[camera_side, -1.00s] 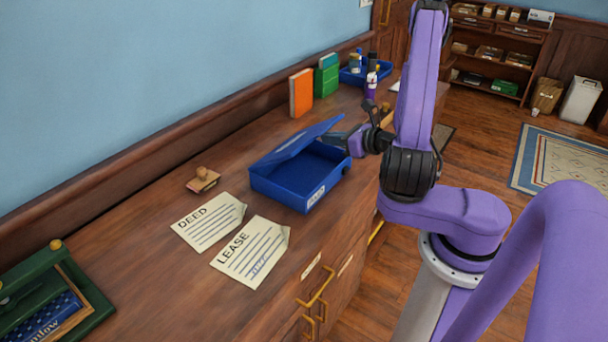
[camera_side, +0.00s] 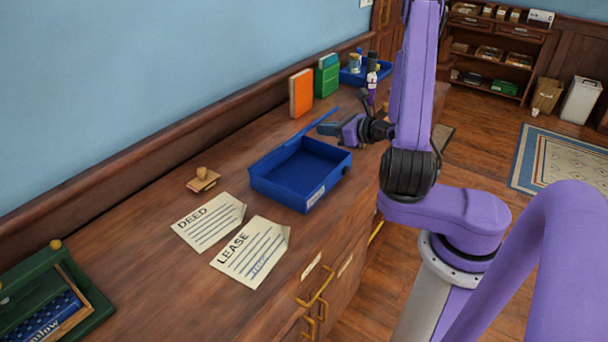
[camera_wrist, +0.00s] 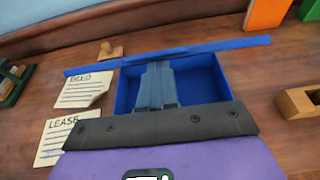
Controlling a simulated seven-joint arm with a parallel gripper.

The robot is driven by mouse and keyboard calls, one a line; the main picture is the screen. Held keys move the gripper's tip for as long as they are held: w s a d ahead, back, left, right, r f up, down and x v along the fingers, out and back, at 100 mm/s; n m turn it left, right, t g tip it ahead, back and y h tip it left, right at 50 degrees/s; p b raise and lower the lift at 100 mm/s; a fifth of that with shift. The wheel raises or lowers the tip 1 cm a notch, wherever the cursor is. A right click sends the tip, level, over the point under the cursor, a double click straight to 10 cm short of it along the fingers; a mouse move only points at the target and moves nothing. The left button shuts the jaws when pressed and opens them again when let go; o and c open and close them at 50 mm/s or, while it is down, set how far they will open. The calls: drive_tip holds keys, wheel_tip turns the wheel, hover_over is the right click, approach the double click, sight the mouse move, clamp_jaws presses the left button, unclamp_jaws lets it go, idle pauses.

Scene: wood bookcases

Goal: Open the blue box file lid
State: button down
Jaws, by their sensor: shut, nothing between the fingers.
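The blue box file (camera_side: 303,172) sits on the wooden counter with its empty inside showing. Its lid (camera_side: 296,133) stands raised along the back edge, seen nearly edge-on. In the wrist view the lid (camera_wrist: 225,47) is a thin blue strip behind the open box (camera_wrist: 202,84). My gripper (camera_side: 324,128) is shut and empty, above the back right part of the box near the lid. In the wrist view my gripper's fingers (camera_wrist: 157,72) lie together over the box's inside. Whether they touch the lid I cannot tell.
DEED (camera_side: 209,222) and LEASE (camera_side: 251,251) papers lie in front left of the box. A wooden stamp (camera_side: 203,179) is left of it. Orange (camera_side: 301,93) and green (camera_side: 326,78) books stand behind. A wooden block (camera_wrist: 299,102) is at right in the wrist view.

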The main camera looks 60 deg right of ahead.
drive_tip(key=shift+w+r, duration=0.9)
drive_tip(key=shift+r, duration=0.1)
drive_tip(key=shift+w+r, duration=0.6)
drive_tip(key=shift+w, duration=0.2)
drive_tip(key=shift+w+r, duration=0.55)
drive_tip(key=shift+w, duration=0.25)
drive_tip(key=shift+w+r, duration=0.1)
drive_tip(key=shift+w+r, duration=0.4)
drive_tip(key=shift+w, duration=0.45)
drive_tip(key=shift+w+r, duration=0.4)
drive_tip(key=shift+w, duration=0.45)
